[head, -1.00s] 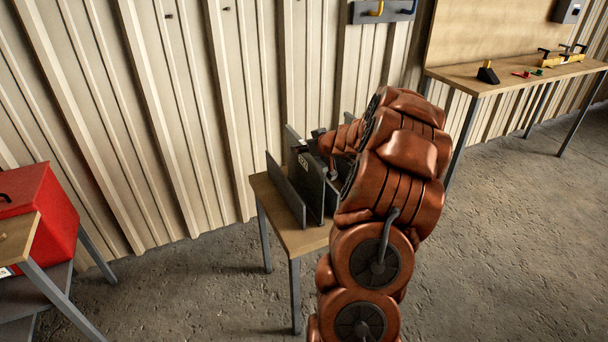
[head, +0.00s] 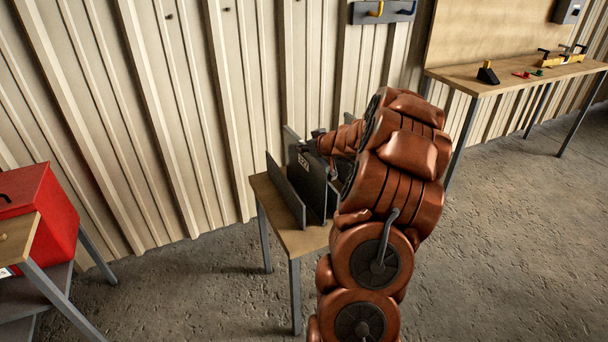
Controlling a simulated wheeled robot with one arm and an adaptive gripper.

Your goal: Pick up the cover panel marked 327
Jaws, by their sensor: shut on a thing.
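Several dark grey panels stand upright on edge on a small wooden-topped table (head: 262,190). One panel (head: 314,190) has a pale printed mark near its top left; it is too small to read surely, but may be 327. My gripper (head: 307,147) is at the top edge of this marked panel and is shut on it. The fingers are small and dark here, and partly merge with the panels. My copper-coloured arm hides the right side of the table and whatever stands there.
Another grey panel (head: 284,189) stands just left of the marked one, close beside it. A ribbed metal wall rises behind the table. A red toolbox (head: 38,215) is at the left. A workbench (head: 500,76) stands at the back right. The concrete floor on the right is clear.

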